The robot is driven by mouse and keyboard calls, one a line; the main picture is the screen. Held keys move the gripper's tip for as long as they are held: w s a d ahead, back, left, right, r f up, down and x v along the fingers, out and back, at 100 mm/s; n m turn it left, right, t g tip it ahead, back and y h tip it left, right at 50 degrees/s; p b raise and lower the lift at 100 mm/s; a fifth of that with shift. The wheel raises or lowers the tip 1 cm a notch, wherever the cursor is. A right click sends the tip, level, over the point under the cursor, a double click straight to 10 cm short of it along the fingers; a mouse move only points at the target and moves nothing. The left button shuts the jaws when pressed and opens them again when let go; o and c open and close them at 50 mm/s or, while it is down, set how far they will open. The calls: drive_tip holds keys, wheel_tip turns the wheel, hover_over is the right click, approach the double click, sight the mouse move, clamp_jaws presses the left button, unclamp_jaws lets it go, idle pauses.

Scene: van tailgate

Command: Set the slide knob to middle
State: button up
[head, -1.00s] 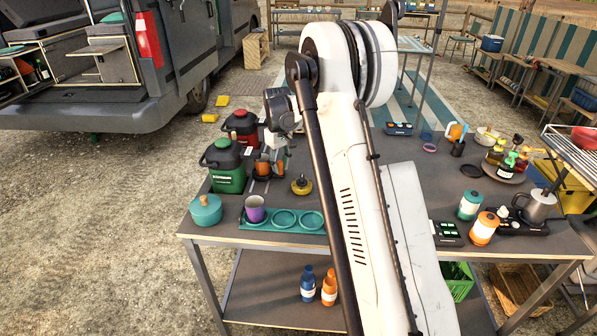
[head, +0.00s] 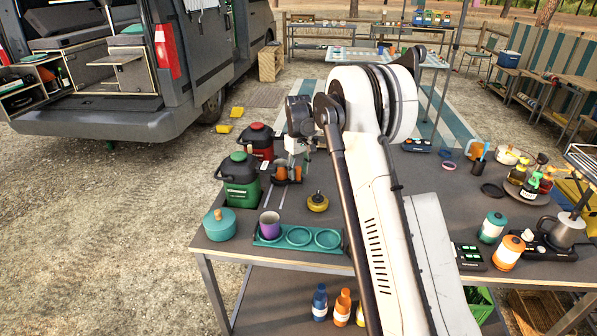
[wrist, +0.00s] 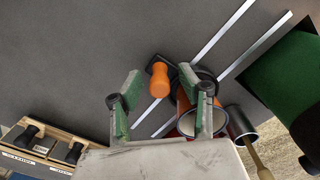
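The slide knob (wrist: 160,80) is an orange handle on a black carriage (wrist: 206,80) that sits across two parallel silver rails (wrist: 222,36). An orange-and-white cup (wrist: 188,108) and a dark cup (wrist: 240,122) show beside it. In the head view, the carriage with orange parts (head: 287,173) is at the far left of the table, beside the jugs. My gripper (wrist: 160,77) is open, with its green-padded fingers left and right of the knob in the wrist view. I see no contact with the knob. In the head view my arm hides much of the gripper.
A green jug (head: 240,182) and a red jug (head: 258,142) stand close left of the carriage. A yellow-topped tin (head: 318,201), a teal tray (head: 300,237) with a purple cup and a teal pot (head: 220,223) are nearer the front. A wooden box (wrist: 47,146) shows lower left in the wrist view.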

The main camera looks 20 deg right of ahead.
wheel_tip(320, 180, up, 12)
idle(0.6)
idle(0.4)
drive_tip(key=s+a+r+m+t, duration=0.1)
drive_tip(key=s+a+r, duration=0.2)
drive_tip(key=s+r, duration=0.35)
drive_tip(key=s+a+r+t, duration=0.1)
drive_tip(key=s+a+r, duration=0.15)
drive_tip(key=s, duration=0.65)
drive_tip(key=s+a+r+m+t, duration=0.1)
drive_tip(key=s+a+r+t, duration=0.1)
drive_tip(key=s+r, duration=0.4)
drive_tip(key=s+a+f+t, duration=0.1)
drive_tip(key=s+f, duration=0.2)
drive_tip(key=s, duration=0.5)
drive_tip(key=s+a+f+m+t, duration=0.1)
drive_tip(key=s+a+f, duration=0.1)
drive_tip(key=s, duration=0.7)
drive_tip(key=s+a+f+t, duration=0.1)
drive_tip(key=s+f, duration=0.3)
drive_tip(key=s, duration=0.5)
drive_tip(key=shift+a+f, duration=0.3)
drive_tip(key=shift+a, duration=0.15)
